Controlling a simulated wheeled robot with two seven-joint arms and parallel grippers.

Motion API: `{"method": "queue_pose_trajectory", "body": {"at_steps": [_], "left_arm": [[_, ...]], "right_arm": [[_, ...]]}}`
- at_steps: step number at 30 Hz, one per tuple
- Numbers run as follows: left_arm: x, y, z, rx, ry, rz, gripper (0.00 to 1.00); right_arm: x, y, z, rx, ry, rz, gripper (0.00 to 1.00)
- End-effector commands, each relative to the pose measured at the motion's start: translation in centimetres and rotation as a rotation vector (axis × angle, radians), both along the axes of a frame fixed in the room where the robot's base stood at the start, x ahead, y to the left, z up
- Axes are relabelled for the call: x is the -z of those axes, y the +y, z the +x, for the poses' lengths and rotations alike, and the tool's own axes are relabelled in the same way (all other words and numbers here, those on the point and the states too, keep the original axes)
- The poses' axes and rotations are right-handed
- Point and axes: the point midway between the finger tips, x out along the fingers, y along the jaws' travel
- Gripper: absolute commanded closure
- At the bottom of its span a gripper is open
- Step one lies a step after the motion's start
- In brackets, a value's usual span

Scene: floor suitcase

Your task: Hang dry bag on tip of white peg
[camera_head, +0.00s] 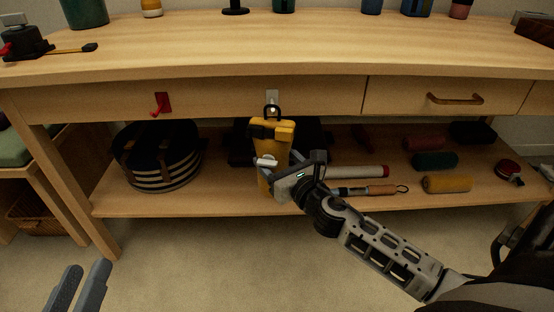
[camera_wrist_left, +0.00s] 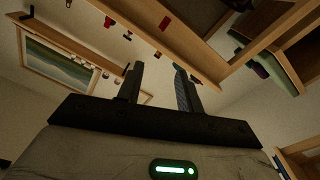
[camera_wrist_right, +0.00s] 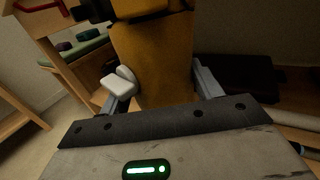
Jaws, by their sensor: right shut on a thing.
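The yellow dry bag (camera_head: 275,150) with a black top hangs upright in my right gripper (camera_head: 278,176), in front of the bench's drawer rail. The gripper is shut on the bag's body, which also fills the gap between its fingers in the right wrist view (camera_wrist_right: 155,60). A dark loop (camera_head: 272,110) stands up from the bag's top. The white peg (camera_head: 272,96) is on the rail right at this loop; I cannot tell whether the loop is around its tip. My left gripper (camera_head: 82,287) is open and empty at the lower left, low over the floor.
A red peg (camera_head: 161,103) sits on the rail to the left. The lower shelf (camera_head: 225,204) holds a round striped bag (camera_head: 158,155), a dark case and several rolls and tools. A drawer handle (camera_head: 455,99) is at right. The floor in front is clear.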

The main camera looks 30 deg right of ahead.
Motion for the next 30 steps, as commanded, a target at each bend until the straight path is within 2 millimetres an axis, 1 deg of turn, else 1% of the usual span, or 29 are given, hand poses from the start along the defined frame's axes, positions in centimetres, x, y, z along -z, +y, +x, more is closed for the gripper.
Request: {"method": "queue_pose_trajectory", "body": {"at_steps": [4,5,6,7,16,20,23,30], "left_arm": [[0.0,0.1,0.0,-0.002,0.001,0.000,0.64],[0.0,0.1,0.0,-0.002,0.001,0.000,0.64],[0.0,0.1,0.1,-0.003,0.001,0.000,0.64],[0.0,0.1,0.1,-0.003,0.001,0.000,0.64],[0.0,0.1,0.1,-0.005,0.002,0.001,0.64],[0.0,0.1,0.1,-0.002,0.007,-0.002,0.64],[0.0,0.1,0.0,0.002,0.022,-0.006,0.64],[0.9,0.1,-0.2,-0.001,0.050,-0.007,0.64]], "right_arm": [[-0.1,0.0,0.0,0.000,-0.003,0.000,0.68],[-0.1,0.0,0.0,0.000,-0.003,0.000,0.30],[-0.1,0.0,0.0,0.000,-0.003,0.000,0.19],[-0.1,0.0,0.0,0.000,-0.003,0.000,0.11],[0.1,0.0,-0.1,0.000,0.002,0.001,0.10],[0.1,0.1,-1.1,0.000,0.004,0.001,0.10],[0.1,0.1,-2.7,0.001,0.004,0.001,0.10],[0.2,0.2,-8.4,0.003,0.005,0.002,0.10]]}}
